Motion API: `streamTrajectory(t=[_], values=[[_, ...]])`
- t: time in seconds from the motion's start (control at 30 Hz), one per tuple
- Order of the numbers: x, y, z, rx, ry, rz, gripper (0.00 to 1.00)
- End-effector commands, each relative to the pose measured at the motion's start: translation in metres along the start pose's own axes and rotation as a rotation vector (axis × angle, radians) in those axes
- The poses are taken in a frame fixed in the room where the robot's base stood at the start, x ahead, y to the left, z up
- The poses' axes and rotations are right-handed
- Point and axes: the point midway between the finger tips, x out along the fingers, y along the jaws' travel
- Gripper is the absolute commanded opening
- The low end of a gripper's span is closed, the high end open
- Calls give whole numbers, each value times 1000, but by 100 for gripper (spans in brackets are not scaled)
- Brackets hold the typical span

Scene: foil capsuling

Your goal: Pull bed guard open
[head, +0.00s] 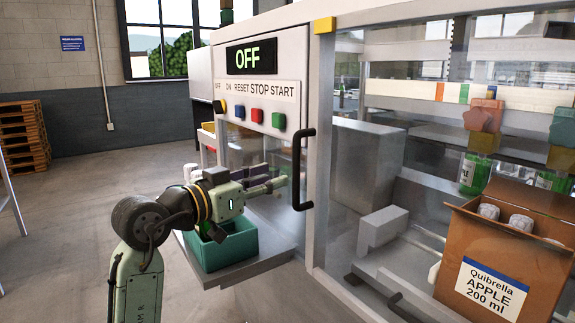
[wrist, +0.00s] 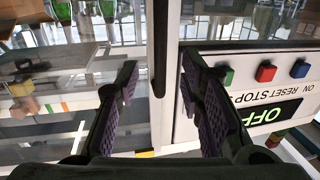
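The guard is a clear panel (head: 353,155) in a pale frame on the machine's front. A black upright handle (head: 303,140) stands out at its left edge, and the frame and panel look flush with the machine. My gripper (head: 280,183) is level with the lower half of the handle, just left of it. In the wrist view my gripper (wrist: 160,68) is open, with a finger on each side of the black handle (wrist: 159,40). Gaps show between the handle and both fingers. How deep the handle sits between the fingers is hard to tell.
A control panel (head: 257,91) with an OFF display and coloured buttons is above my gripper. A green bin (head: 220,250) on a shelf (head: 265,263) sits below my arm. A cardboard box (head: 455,255) of bottles stands at right.

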Motion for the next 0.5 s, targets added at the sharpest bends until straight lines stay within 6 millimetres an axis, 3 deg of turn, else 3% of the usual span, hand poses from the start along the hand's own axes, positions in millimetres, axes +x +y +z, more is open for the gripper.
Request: streamTrajectory(t=[0.3,0.5], values=[[60,0,-3,-1,2,0,35],[82,-1,-2,0,2,-2,35]])
